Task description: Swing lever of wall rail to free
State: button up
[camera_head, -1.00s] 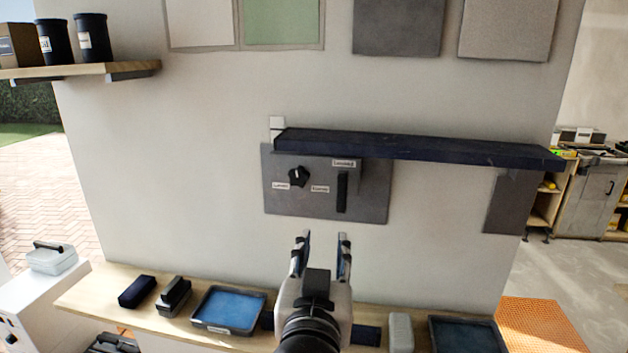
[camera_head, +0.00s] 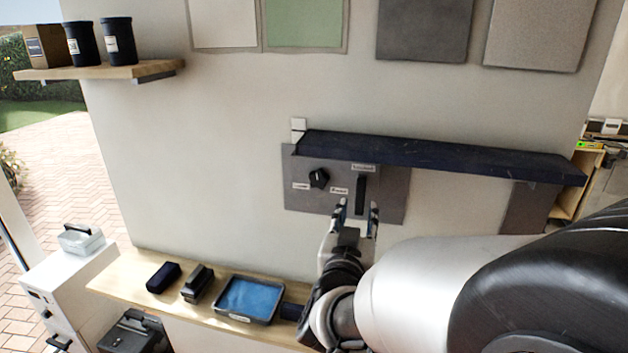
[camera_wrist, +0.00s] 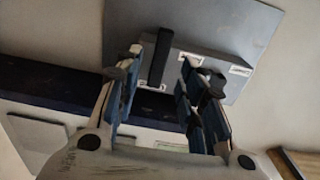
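The wall rail (camera_head: 450,160) is a long dark blue bar on the wall, with a grey panel (camera_head: 300,203) mounted under its left end. A black upright lever (camera_head: 361,192) stands on the panel under a small white label. It also shows between my fingers in the wrist view (camera_wrist: 159,60). My gripper (camera_head: 356,208) is open, its fingertips just below the lever in the head view. In the wrist view the open fingers (camera_wrist: 162,75) lie on either side of the lever; contact is not visible. A black knob (camera_head: 319,178) sits left of the lever between labels.
A wooden shelf (camera_head: 120,284) below holds a blue tray (camera_head: 250,297) and dark blocks. An upper left shelf (camera_head: 150,70) carries dark canisters. Sample tiles (camera_head: 425,28) hang above the rail. The wall between is clear.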

aim_at(360, 201)
jog(key=x, duration=0.6)
jog(key=shift+a, duration=0.1)
jog(key=shift+s, duration=0.1)
jog(key=shift+c, duration=0.2)
grip_shut()
